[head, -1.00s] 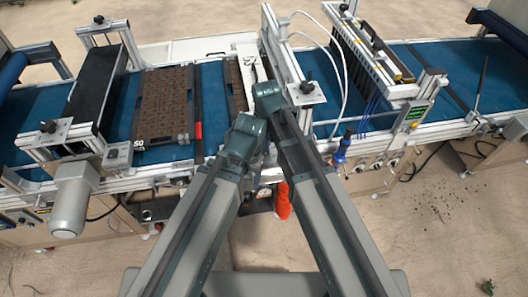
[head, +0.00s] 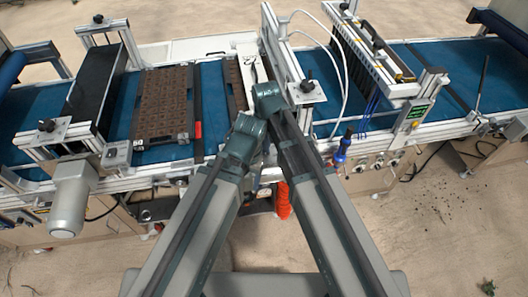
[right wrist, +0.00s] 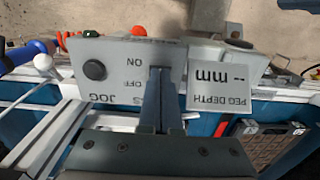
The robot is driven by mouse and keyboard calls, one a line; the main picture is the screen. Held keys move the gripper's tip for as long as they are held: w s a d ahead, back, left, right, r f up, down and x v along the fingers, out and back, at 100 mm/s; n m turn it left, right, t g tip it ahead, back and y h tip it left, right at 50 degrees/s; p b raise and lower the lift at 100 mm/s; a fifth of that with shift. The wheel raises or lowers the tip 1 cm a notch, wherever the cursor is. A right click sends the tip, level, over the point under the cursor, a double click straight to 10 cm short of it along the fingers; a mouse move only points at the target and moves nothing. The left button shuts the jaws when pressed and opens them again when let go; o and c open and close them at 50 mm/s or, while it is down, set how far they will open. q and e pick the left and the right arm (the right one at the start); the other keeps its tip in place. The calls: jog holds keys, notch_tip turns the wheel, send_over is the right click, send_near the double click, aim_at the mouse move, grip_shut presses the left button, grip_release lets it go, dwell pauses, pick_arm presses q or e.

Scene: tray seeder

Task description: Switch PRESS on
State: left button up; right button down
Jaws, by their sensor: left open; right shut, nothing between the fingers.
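In the right wrist view a grey control panel (right wrist: 115,62) shows upside down. It carries the printed words ON and OFF, and the end of a label, an S, beside my fingers. My right gripper (right wrist: 160,72) is shut and empty, its fingers over the panel just right of ON and OFF. They cover the switch spot, so I cannot see the PRESS switch, its position, or whether they touch it. In the head view my arms hide the panel, and I cannot make out either gripper's fingers.
On the panel, a round black button (right wrist: 94,69) sits above the word JOG. A PEG DEPTH display (right wrist: 222,88) stands close right of my fingers. In the head view, a brown cell tray (head: 163,105) lies on the blue belt (head: 210,105). An orange brush (head: 283,200) hangs below.

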jog(key=shift+f+b, duration=0.55)
jog(key=shift+f, duration=0.05)
jog(key=shift+r, duration=0.1)
notch_tip(320, 180, up, 7)
jog(key=p, duration=0.7)
dwell(0.4)
jog(key=s+d+f+b, duration=0.1)
jog(key=s+d, duration=0.2)
jog(key=s, duration=0.3)
jog(key=s+d+f+n+h+b, duration=0.1)
jog(key=s+d+f+b, duration=0.1)
jog(key=s, duration=0.5)
jog(key=shift+d+n, duration=0.3)
jog(key=shift+d, duration=0.2)
